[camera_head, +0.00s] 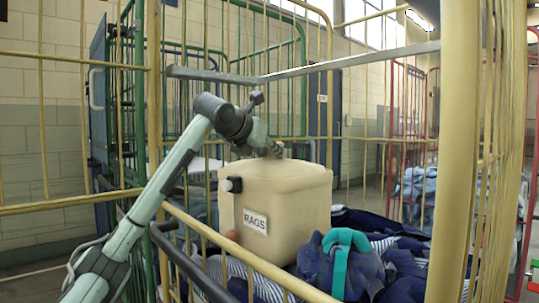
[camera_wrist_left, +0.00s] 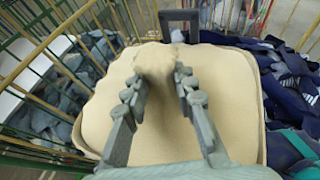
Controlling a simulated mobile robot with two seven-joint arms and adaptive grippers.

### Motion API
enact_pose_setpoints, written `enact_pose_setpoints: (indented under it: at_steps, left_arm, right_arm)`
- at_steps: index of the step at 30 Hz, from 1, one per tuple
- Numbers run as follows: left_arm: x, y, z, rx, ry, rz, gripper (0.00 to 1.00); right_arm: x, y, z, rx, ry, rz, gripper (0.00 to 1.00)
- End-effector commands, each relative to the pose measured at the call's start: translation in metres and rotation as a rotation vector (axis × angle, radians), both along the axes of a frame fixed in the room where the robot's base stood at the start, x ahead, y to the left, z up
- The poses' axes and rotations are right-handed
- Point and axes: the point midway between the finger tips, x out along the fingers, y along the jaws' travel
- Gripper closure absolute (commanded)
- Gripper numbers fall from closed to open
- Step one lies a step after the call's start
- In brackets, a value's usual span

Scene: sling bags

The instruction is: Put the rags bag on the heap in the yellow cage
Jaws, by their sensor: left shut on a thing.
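The beige rags bag (camera_head: 290,195), with a white RAGS label, is upright inside the yellow cage (camera_head: 457,150). My left gripper (camera_head: 275,150) is above it, shut on the gathered neck at its top. In the left wrist view the two fingers (camera_wrist_left: 165,85) close around the neck of the bag (camera_wrist_left: 235,95). The heap (camera_head: 405,280) of navy and striped cloth bundles lies below and around the bag. It also shows in the left wrist view (camera_wrist_left: 285,75). The bag's underside is hidden, so I cannot tell whether it touches the heap. My right gripper is out of view.
A navy bundle with a teal strap (camera_head: 345,250) sits in front of the bag on the right. Yellow cage bars and a grey top rail (camera_head: 345,62) surround the space. A green cage (camera_head: 140,130) stands at the left and a red cage (camera_head: 400,120) behind at the right.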

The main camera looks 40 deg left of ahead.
Motion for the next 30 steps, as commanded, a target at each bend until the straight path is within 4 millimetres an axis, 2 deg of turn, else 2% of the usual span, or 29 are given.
enact_pose_setpoints:
  at_steps: [10, 11, 15, 26, 30]
  left_arm:
    - [0.0, 0.0, 0.001, 0.001, -0.004, -0.001, 1.0]
    - [0.0, 0.0, 0.0, 0.0, 0.0, -0.001, 0.7]
    - [0.0, 0.0, 0.0, 0.0, -0.001, -0.001, 0.53]
    - [0.0, 0.0, 0.001, 0.0, -0.001, -0.001, 0.53]
    - [-0.017, -0.005, 0.009, 0.003, -0.003, 0.0, 0.53]
  right_arm:
    - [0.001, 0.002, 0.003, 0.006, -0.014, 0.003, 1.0]
    - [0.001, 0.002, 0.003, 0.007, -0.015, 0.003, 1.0]
    - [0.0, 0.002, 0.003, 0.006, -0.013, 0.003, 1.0]
    - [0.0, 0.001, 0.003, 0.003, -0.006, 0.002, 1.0]
    - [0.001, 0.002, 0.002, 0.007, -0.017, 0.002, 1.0]
